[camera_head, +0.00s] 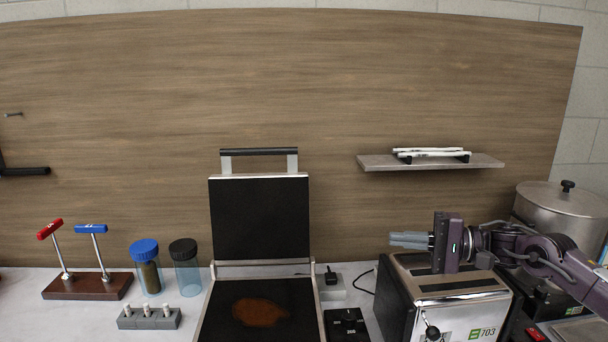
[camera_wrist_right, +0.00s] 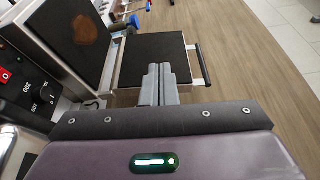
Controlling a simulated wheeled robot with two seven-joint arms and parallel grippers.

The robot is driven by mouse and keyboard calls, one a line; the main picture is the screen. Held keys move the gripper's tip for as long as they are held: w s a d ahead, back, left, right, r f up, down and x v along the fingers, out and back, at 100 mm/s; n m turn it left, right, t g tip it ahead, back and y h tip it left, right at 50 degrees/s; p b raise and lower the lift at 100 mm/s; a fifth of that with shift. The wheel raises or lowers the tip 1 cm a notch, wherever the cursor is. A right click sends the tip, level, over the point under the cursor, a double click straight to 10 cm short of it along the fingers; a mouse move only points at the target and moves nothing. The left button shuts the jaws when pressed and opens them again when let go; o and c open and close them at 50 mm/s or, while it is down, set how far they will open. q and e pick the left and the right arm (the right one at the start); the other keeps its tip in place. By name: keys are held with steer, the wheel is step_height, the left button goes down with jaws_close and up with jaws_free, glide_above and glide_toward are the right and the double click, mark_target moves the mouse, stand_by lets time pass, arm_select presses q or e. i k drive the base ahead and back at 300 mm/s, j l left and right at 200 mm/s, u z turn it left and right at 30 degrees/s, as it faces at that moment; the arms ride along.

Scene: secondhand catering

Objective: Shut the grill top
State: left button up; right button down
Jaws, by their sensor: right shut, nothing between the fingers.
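The grill top (camera_head: 259,218) stands open and upright behind the grill's lower plate (camera_head: 223,319). Its black handle bar (camera_head: 259,152) is at the upper edge. A brown stain lies on the lower plate. My right gripper (camera_head: 393,240) is shut and empty, above the toaster and to the right of the grill, its fingers pointing left. In the right wrist view the grill top (camera_wrist_right: 155,52) is beyond the closed fingertips (camera_wrist_right: 160,69), with the handle (camera_wrist_right: 203,65) to their right. I cannot see contact. My left gripper is not in view.
A steel toaster (camera_head: 455,302) stands right of the grill, with a pot (camera_head: 562,212) behind it. A wall shelf (camera_head: 430,162) is above. Two lidded jars (camera_head: 187,270) and a stand with red and blue handles (camera_head: 88,286) are on the left.

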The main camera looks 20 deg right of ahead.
mark_target(256, 218)
steer(key=i, duration=0.85)
